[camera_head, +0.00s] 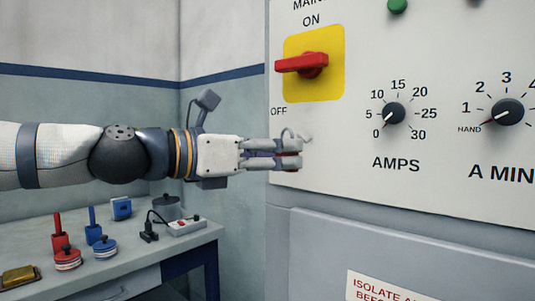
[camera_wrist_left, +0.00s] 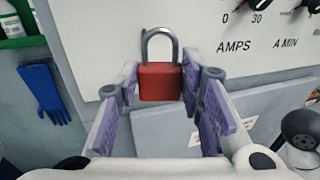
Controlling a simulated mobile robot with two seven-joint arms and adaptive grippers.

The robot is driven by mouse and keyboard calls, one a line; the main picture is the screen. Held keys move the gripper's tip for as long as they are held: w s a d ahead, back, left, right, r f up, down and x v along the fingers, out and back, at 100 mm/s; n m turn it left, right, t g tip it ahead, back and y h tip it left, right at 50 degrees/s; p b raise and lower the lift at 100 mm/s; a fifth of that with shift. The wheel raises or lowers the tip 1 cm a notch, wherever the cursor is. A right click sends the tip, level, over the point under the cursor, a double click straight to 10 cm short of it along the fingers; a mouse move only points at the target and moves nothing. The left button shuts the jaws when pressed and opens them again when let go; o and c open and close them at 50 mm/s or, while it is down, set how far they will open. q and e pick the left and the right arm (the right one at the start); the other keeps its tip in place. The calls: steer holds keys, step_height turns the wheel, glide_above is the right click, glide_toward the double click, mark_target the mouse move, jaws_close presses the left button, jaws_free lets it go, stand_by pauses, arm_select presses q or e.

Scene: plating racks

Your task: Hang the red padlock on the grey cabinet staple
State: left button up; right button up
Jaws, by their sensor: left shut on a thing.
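The red padlock (camera_wrist_left: 160,83) is between the purple-padded fingers of my left gripper (camera_head: 297,154), which is shut on its body. In the left wrist view its grey shackle (camera_wrist_left: 160,34) points up, clear of the fingers. In the head view the fingers hide most of the padlock; the shackle (camera_head: 286,132) shows above them. A small grey staple (camera_head: 306,138) seems to stick out from the cabinet face just right of the shackle. I cannot tell whether shackle and staple touch. My right gripper is not in view.
The pale cabinet panel (camera_head: 390,165) carries a red switch handle (camera_head: 302,63) above my gripper and dials to the right. A lower grey door (camera_head: 320,250) is below. A bench (camera_head: 130,262) at the lower left holds red and blue items and a power strip (camera_head: 187,227).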

arm_select(q)
steer(key=shift+w+d+f+b, duration=0.15)
steer(key=shift+w+d+f, duration=0.05)
steer(key=shift+w, duration=0.2)
steer(key=shift+w+d+f+b, duration=0.15)
steer(key=shift+w+d, duration=0.05)
steer(key=shift+w, duration=0.15)
steer(key=w+d, duration=0.1)
steer(key=w+d+b, duration=0.1)
steer(key=w, duration=0.1)
steer(key=shift+w+d+f, duration=0.1)
steer(key=shift+d+f, duration=0.2)
steer(key=shift+f, duration=0.05)
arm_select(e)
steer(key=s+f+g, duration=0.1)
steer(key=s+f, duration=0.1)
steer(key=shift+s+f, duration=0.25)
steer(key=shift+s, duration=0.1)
arm_select(q)
steer(key=shift+f, duration=0.1)
steer(key=o, duration=1.3)
